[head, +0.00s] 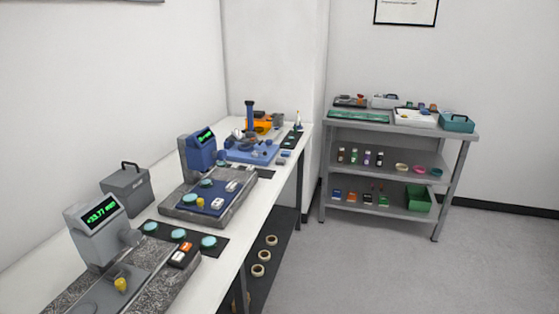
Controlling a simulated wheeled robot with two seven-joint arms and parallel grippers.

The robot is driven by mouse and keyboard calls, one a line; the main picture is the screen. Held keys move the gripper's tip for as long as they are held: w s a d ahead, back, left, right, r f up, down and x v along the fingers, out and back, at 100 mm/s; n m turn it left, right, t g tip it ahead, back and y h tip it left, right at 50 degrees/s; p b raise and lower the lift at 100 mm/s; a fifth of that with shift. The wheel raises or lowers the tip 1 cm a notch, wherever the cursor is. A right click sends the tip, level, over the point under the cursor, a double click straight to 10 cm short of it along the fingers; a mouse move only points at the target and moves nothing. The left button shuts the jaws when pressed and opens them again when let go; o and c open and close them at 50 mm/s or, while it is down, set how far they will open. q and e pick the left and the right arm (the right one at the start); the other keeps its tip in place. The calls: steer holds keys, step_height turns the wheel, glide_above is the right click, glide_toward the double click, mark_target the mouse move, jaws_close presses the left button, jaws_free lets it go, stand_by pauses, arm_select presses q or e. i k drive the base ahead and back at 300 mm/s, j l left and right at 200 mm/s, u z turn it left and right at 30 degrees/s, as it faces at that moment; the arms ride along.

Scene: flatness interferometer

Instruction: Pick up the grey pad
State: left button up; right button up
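I cannot pick out the grey pad with certainty. Neither of my grippers shows in the head view.
The long white bench (228,250) runs along the left wall, with a second instrument (197,152) and a grey case (127,188) on it. A grey shelf rack (398,156) stands at the back right. The floor (390,270) between is clear.

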mark_target(280, 162)
steer(key=i+l+u, duration=0.15)
steer(key=i+l, duration=0.2)
steer(key=i, duration=0.15)
steer(key=i+l+u, duration=0.1)
steer(key=i+l, duration=0.35)
steer(key=i+l+u, duration=0.15)
steer(key=i+l, duration=0.3)
steer(key=i+l+u, duration=0.15)
steer(key=i+l, duration=0.4)
steer(key=i+l+u, duration=0.15)
steer(key=i+l, duration=0.3)
steer(key=l, duration=0.15)
steer(key=i+l+u, duration=0.1)
steer(key=i+l, duration=0.25)
steer(key=l, duration=0.25)
